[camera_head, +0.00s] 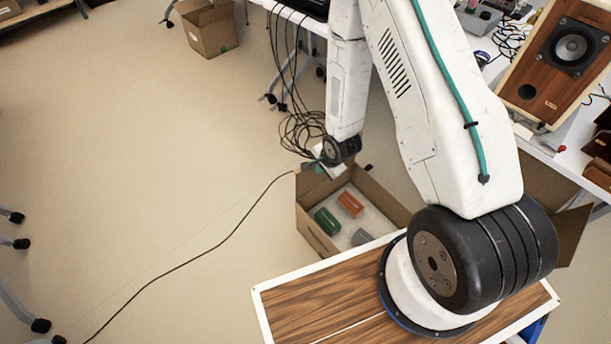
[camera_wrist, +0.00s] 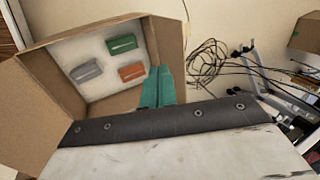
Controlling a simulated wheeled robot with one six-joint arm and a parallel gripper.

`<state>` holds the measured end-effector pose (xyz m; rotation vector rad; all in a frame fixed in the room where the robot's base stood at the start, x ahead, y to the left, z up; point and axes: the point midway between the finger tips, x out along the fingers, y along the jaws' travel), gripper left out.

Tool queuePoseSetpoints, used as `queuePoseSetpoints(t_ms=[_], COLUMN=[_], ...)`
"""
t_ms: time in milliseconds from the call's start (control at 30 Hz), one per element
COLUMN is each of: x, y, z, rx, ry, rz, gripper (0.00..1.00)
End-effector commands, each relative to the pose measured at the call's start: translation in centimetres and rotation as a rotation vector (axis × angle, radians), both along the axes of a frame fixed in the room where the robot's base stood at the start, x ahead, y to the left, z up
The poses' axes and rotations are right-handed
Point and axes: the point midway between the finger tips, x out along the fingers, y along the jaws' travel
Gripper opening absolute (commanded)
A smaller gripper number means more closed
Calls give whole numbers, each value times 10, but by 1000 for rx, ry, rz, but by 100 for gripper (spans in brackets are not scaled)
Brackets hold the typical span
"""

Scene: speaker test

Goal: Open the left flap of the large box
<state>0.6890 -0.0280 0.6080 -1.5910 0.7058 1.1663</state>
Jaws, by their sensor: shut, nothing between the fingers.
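A large cardboard box (camera_head: 316,232) stands on the floor with its top open, partly hidden by my arm and the wooden top. It also shows in the wrist view (camera_wrist: 108,28), with a brown panel that looks like a flap (camera_wrist: 30,118) spread outward at the left. A green block (camera_head: 327,221), an orange block (camera_head: 350,204) and a grey block (camera_head: 361,237) lie on its pale bottom. My gripper (camera_head: 313,165) is at the box's far left corner. In the wrist view its teal fingers (camera_wrist: 158,87) are together and empty, overlapping the box wall; contact is unclear.
Black cables (camera_head: 302,133) hang to the floor behind the box. A smaller cardboard box (camera_head: 208,30) stands at the upper left. A wooden speaker (camera_head: 550,70) is on the white table at right. Brown cardboard (camera_head: 572,230) shows behind my arm. The left floor is mostly clear.

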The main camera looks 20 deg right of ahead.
Motion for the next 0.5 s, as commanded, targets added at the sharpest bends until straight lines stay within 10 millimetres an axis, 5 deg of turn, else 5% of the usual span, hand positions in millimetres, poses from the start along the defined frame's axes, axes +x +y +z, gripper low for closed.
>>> queuePoseSetpoints(t_ms=[200, 500], x=[-9, 8], y=[4, 10], z=[-27, -71], rx=[39, 40], ry=[-3, -2], rz=[-47, -47], gripper=[0, 0])
